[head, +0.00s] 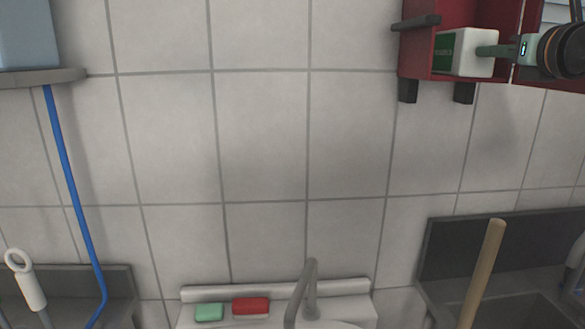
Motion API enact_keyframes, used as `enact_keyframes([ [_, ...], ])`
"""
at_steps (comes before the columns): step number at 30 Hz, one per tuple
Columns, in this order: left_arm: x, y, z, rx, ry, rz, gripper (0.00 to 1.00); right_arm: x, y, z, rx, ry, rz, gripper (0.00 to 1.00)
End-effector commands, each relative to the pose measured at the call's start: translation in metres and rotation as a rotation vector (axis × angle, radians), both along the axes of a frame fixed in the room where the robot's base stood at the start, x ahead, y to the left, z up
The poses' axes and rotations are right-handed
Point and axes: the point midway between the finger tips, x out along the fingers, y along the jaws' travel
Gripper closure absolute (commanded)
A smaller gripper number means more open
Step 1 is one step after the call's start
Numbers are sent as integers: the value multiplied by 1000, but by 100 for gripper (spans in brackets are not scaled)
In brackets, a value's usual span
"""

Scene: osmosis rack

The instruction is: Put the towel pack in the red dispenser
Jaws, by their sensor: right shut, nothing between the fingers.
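The red dispenser (415,52) is on the tiled wall at the top right, cut off by the picture's top edge. The towel pack (470,64), white with a green end, is inside its lower part, resting near its floor. My right gripper (483,51) reaches in from the right, shut and empty, with its fingertips at the right side of the pack. I cannot tell whether they touch it. My left gripper is not in view.
A dark grey handle-like bar (416,22) juts from the dispenser's left side. Below are a sink with a grey tap (311,290), a green soap (209,312) and a red soap (250,306). A wooden stick (482,270) stands at lower right. The middle wall is clear.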

Motion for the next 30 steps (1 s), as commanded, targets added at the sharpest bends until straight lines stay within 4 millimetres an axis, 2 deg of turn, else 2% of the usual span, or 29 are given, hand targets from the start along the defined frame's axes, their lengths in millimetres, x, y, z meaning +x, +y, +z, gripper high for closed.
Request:
enact_keyframes([
  [30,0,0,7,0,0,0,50,19,1,0,0,1,0,100],
])
